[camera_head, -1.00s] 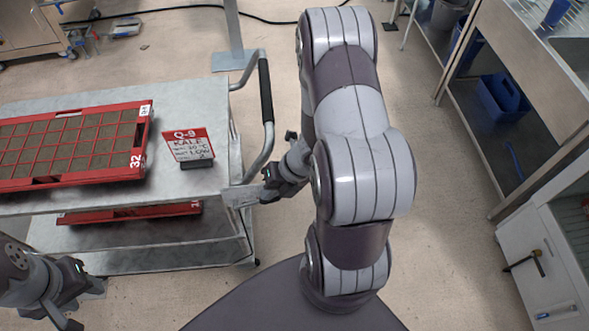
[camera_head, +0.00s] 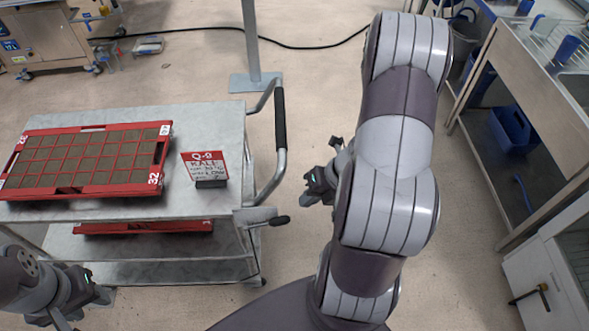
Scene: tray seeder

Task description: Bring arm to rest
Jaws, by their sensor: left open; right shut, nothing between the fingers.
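My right arm rises in front of the camera, with its elbow high. My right gripper (camera_head: 310,190) hangs left of that arm, over the floor just right of the cart's handle. It is shut and touches nothing that I can see. My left gripper (camera_head: 92,300) is at the lower left corner, in front of the cart. Its fingers are partly cut off and hard to make out, and it looks open and empty.
A metal cart (camera_head: 228,120) carries a red seed tray (camera_head: 118,189) and a red-and-white sign (camera_head: 204,165). Another red tray (camera_head: 150,228) lies on its lower shelf. A black handle (camera_head: 280,120) sticks out at its right. A bench (camera_head: 530,100) stands right. Floor between is clear.

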